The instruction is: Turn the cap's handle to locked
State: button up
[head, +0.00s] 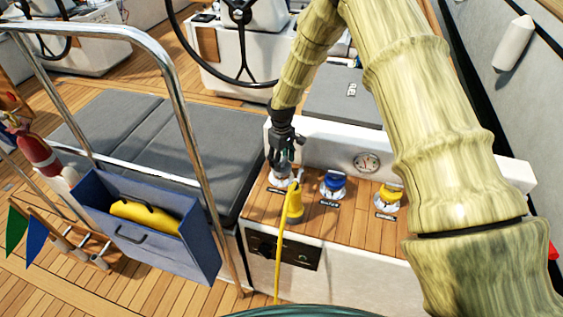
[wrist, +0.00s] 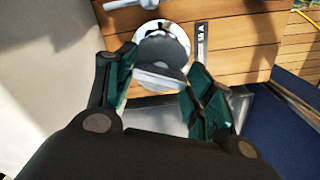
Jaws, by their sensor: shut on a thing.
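A grey cap (head: 280,174) sits at the left end of a row of caps on the teak-topped counter. In the wrist view, the grey cap (wrist: 162,50) has a round top, a pale rim and a raised grey handle (wrist: 157,79). My gripper (head: 284,160) reaches down over this cap from above. The fingers partly cover the cap in the head view. I cannot read whether the handle points at a locked mark.
A blue cap (head: 332,184) and a yellow cap (head: 387,195) stand to the right. A yellow plug (head: 293,203) with a hanging cable is close in front of the grey cap. A steel rail (head: 190,130) and a blue bin (head: 160,245) are at the left.

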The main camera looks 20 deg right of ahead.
jog(key=m+b, duration=0.1)
jog(key=m, duration=0.3)
jog(key=shift+f+m, duration=0.1)
jog(key=shift+m, duration=0.2)
jog(key=shift+m+b, duration=0.6)
jog(key=shift+m, duration=1.3)
jog(key=o, duration=1)
jog(key=shift+o, duration=0.2)
jog(key=shift+r, duration=0.2)
notch_tip(320, 180, up, 12)
jog(key=shift+f, duration=0.15)
